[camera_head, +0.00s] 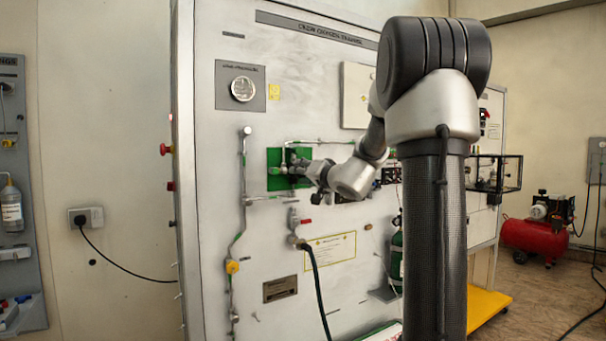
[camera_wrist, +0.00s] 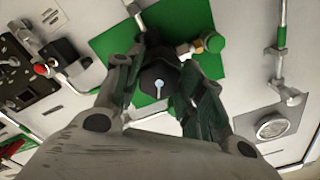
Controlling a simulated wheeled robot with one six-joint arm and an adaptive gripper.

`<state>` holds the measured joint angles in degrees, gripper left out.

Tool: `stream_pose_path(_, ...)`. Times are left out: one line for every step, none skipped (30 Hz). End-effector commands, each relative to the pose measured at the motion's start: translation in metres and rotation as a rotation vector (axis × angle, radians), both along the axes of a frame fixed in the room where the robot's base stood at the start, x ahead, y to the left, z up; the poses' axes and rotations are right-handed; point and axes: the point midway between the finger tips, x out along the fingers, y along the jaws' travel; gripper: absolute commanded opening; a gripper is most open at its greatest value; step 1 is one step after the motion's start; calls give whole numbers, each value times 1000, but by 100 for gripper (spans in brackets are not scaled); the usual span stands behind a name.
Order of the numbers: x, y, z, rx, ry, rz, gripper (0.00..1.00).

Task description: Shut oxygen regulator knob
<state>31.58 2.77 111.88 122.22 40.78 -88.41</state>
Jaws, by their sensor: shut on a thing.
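The oxygen regulator knob (camera_wrist: 158,84) is a dark, roughly round knob with a light mark on its face. It stands in front of a green backing plate (camera_head: 275,182), which also shows in the wrist view (camera_wrist: 106,44). My gripper (camera_wrist: 160,72) is shut on the knob, with one finger on each side of it. A brass fitting with a green round cap (camera_wrist: 214,43) sits beside the knob in the wrist view. In the head view my gripper (camera_head: 300,170) is at the green plate, and it hides most of the knob there.
A round gauge (camera_head: 242,89) is mounted at the panel's upper left. Pipes (camera_head: 243,190) run down the panel left of the green plate. A green cylinder (camera_head: 396,250) and a red compressor (camera_head: 533,236) stand to the right.

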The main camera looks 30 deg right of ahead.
Motion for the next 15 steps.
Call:
stream_pose_path(0,0,-2,-39,3,0,16)
stream_pose_path(0,0,-2,-66,2,0,16)
stream_pose_path(0,0,-3,-102,1,0,16)
stream_pose_path(0,0,-3,-128,1,0,16)
stream_pose_path(0,0,-3,-153,0,0,16)
stream_pose_path(0,0,-3,-186,-1,0,16)
stream_pose_path(0,-1,-3,-210,-2,0,16)
stream_pose_path(0,-1,-3,-233,-3,0,16)
stream_pose_path(0,-1,-3,-261,-4,0,16)
stream_pose_path(0,-1,-3,-281,-5,0,16)
stream_pose_path(0,-1,-3,-302,-5,0,16)
stream_pose_path(0,-1,-3,-326,-6,0,16)
stream_pose_path(0,-1,-3,-342,-7,0,16)
stream_pose_path(0,-1,-3,-359,-7,0,16)
stream_pose_path(0,-1,-3,-377,-7,1,16)
